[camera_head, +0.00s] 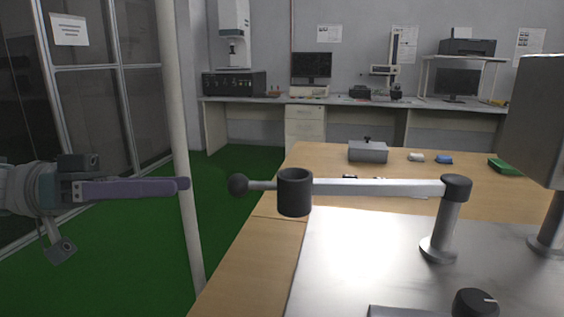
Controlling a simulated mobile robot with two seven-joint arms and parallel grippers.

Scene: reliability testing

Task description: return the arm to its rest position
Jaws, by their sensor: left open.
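The arm (380,188) of the testing machine is a silver bar lying nearly level across the picture. Its right end joins a black cap on an upright grey post (443,228). Its left end carries a black cylindrical holder (294,192) and, beyond that, a short rod with a black ball knob (238,185). My left gripper (184,184) comes in from the left with its purple fingers side-on and overlapping. It is open and empty, a short gap to the left of the knob and apart from it. My right gripper is out of view.
The post stands on a metal plate (345,255) on a wooden table (245,270). A black dial (474,302) and a large grey box (536,120) are at the right. A grey block (368,151) stands farther back. A white pole (178,130) rises behind my gripper.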

